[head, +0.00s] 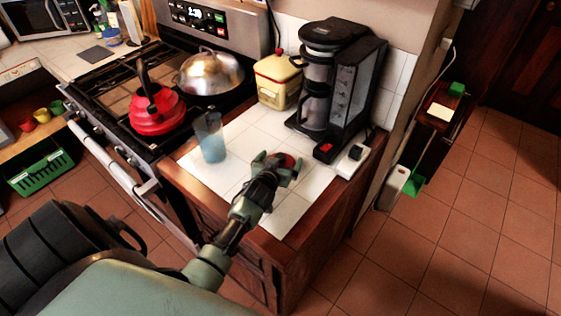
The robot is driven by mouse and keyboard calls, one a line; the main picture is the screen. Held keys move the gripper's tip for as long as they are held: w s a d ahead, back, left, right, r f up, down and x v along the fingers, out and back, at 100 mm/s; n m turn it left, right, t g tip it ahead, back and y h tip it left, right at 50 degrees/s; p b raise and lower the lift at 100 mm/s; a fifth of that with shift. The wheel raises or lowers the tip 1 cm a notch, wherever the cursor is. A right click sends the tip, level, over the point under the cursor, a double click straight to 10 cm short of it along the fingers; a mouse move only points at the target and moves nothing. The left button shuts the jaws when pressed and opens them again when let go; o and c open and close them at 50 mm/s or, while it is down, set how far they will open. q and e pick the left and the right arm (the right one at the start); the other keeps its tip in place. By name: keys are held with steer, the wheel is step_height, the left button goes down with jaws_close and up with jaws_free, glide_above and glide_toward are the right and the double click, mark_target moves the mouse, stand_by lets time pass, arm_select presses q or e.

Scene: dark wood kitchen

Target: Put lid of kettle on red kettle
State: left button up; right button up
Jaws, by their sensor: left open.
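The red kettle (160,118) stands on the stove at the left, with a dark handle rising from it. A small red round thing, which looks like the kettle lid (286,160), lies on the white tiled counter (235,135). My left gripper (277,164) reaches over the counter from the front and is open at the lid. The gripper hides part of the lid, and I cannot tell whether the fingers touch it. My right gripper is not in view.
A cream canister (278,82) with a red top and a silver domed lid (210,73) are farther back.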

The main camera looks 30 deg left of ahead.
arm_select(q)
steer(key=shift+s, duration=0.1)
steer(key=shift+c, duration=0.7)
steer(key=c, duration=1.2)
